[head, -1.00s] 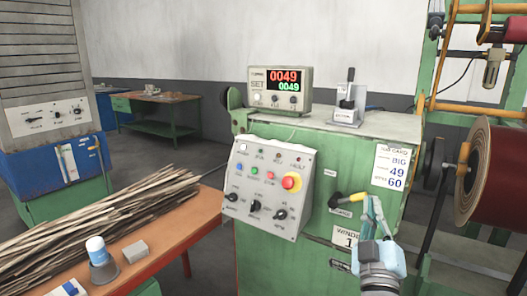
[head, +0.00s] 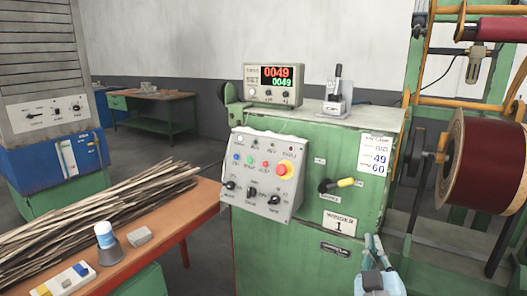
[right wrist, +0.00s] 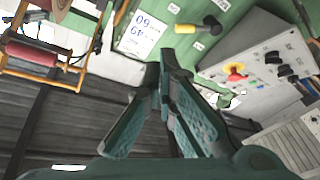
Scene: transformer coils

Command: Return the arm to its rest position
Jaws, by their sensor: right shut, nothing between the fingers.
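My right gripper (head: 373,248) is at the lower right of the head view, in front of the green winder cabinet and below its yellow-handled lever (head: 345,183). Its fingers are closed together with nothing between them. The right wrist view shows the same shut fingers (right wrist: 164,65) with the lever (right wrist: 211,24) beyond them, clear of the tips. The lever's handle points to the right, slightly up. My left gripper is not in view.
The control panel (head: 263,174) with its red button sits on the cabinet's front. A dark red coil (head: 455,165) stands at the right. An orange bench (head: 165,232) with wood strips (head: 100,215) is at the left.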

